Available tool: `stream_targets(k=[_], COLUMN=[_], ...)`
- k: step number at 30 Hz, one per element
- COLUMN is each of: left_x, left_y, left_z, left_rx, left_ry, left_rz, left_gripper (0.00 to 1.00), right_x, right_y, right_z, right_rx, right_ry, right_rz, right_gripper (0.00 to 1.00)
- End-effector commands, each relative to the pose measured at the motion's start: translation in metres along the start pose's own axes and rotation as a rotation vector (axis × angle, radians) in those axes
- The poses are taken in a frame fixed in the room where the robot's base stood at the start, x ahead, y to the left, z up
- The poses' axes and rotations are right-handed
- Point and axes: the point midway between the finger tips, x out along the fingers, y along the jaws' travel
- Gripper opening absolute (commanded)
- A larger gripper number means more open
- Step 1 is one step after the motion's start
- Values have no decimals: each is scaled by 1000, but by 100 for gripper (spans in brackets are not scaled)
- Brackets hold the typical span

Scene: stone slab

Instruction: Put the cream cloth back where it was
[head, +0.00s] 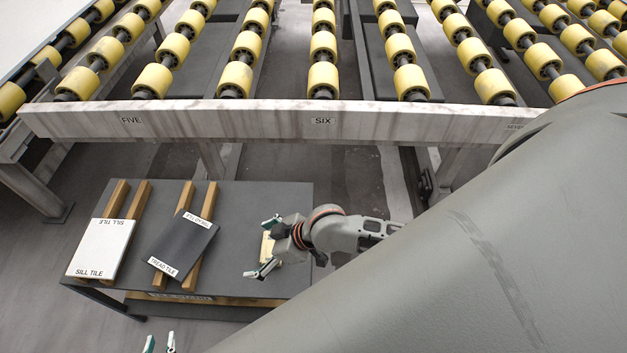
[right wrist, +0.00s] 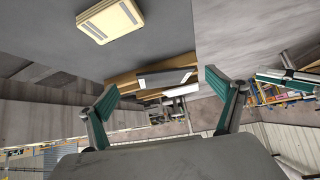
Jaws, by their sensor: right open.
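A cream, flat, folded-looking thing with grey stripes, which I take as the cream cloth (right wrist: 110,18), lies on the dark table. It is at the top left of the right wrist view, apart from the fingers. In the head view a cream patch of it (head: 267,247) shows, partly hidden by my right gripper (head: 263,246). That gripper is open and empty, its fingers (right wrist: 162,98) wide apart. My left gripper (head: 159,344) shows only two fingertips at the bottom edge of the head view. They are apart with nothing visible between them.
The dark table (head: 235,275) carries a white sill tile (head: 100,248) and a dark tread tile (head: 180,245), both on wooden battens (head: 138,198). A roller conveyor with a pale beam (head: 250,120) stands behind. My right arm covers the lower right.

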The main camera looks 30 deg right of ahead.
Motion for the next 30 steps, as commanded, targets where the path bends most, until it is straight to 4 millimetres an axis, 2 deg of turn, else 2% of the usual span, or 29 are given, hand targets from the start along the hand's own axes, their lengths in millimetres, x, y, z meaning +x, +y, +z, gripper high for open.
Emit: stream_targets(k=[1, 5, 8, 15, 18, 22, 30], left_x=[0, 0, 0, 0, 0, 0, 0], left_y=[1, 3, 3, 3, 3, 3, 1], left_z=[0, -1, -1, -1, -1, -1, -1], left_rx=[-1, -1, -2, -2, -2, -2, -1], left_ry=[0, 1, 2, 2, 2, 3, 3], left_rz=[1, 4, 5, 5, 5, 4, 1], left_gripper=[25, 25, 25, 25, 25, 25, 25], right_x=[-2, -13, -28, -72, -84, -91, -91], right_y=[-8, -6, 0, 15, 18, 20, 20], right_z=[3, 13, 32, 90, 105, 113, 113], right_rx=[39, 112, 160, 209, 209, 207, 206], right_ry=[37, 116, 153, 163, 156, 151, 150], right_rz=[23, 118, 205, 397, 441, 464, 464], right_gripper=[92, 92, 92, 92, 92, 92, 92])
